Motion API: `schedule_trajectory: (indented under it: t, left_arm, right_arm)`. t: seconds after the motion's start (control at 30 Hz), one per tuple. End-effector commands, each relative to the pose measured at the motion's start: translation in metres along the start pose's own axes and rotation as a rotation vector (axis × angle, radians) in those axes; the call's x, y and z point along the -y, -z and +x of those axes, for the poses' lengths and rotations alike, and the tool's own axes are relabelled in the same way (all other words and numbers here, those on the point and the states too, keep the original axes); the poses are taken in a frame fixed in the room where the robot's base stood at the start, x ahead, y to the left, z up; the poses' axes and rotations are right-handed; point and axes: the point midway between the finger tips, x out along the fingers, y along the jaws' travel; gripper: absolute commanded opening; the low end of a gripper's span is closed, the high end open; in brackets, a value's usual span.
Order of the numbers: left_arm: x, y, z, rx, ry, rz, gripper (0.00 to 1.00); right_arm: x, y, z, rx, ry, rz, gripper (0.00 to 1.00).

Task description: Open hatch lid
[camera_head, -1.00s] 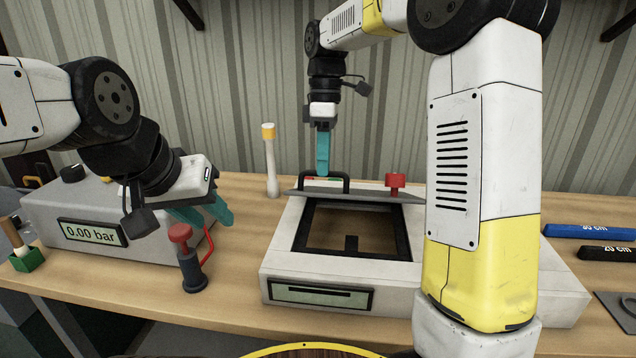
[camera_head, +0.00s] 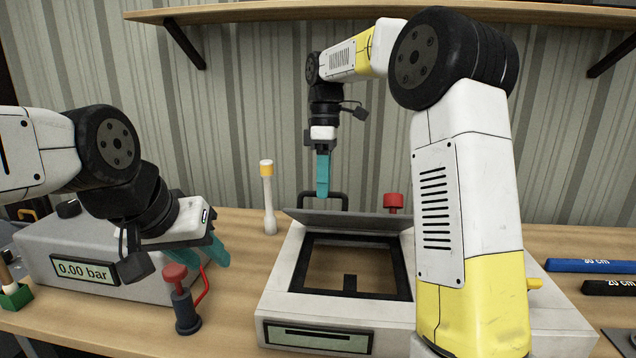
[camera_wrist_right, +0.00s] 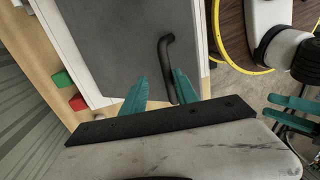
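The hatch lid (camera_head: 352,221) is a dark grey panel at the back of the black-framed hatch opening (camera_head: 300,262). It is raised, its face tilted, and the opening shows. The lid's black handle (camera_head: 343,201) is on its far side; the lid (camera_wrist_right: 125,40) and handle (camera_wrist_right: 167,60) also show in the right wrist view. My right gripper (camera_head: 322,192) points down at the handle. Its teal fingers (camera_wrist_right: 160,85) are apart, with the handle bar showing between them; contact cannot be told. My left gripper (camera_head: 220,258) hovers by the red-topped pump and its fingers (camera_wrist_right: 292,112) look apart.
The grey pressure box (camera_head: 40,245) and red-topped pump (camera_head: 185,305) stand at the left. A yellow-capped white post (camera_head: 267,200) and a red knob (camera_head: 393,202) are near the hatch. Blue (camera_head: 590,265) and black (camera_head: 610,288) bars lie right. A shelf (camera_head: 400,12) hangs above.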

Motion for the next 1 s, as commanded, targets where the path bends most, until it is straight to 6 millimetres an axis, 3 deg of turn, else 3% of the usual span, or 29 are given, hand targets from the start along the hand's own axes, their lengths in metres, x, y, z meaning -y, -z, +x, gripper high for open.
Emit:
schedule_trajectory:
  t: [0.33,0.7,1.0]
  left_arm:
    - [0.0,0.0,0.0,-0.001,0.0,0.0,0.36]
    - [0.0,0.0,0.0,-0.001,0.0,0.0,0.36]
    - [0.0,0.0,0.0,-0.001,0.0,0.0,0.36]
  right_arm:
    - [0.002,0.001,-0.007,-0.003,0.0,-0.003,0.34]
    - [0.0,0.002,-0.063,-0.003,-0.002,-0.002,0.34]
    - [0.001,0.001,-0.08,-0.001,0.0,-0.002,0.34]
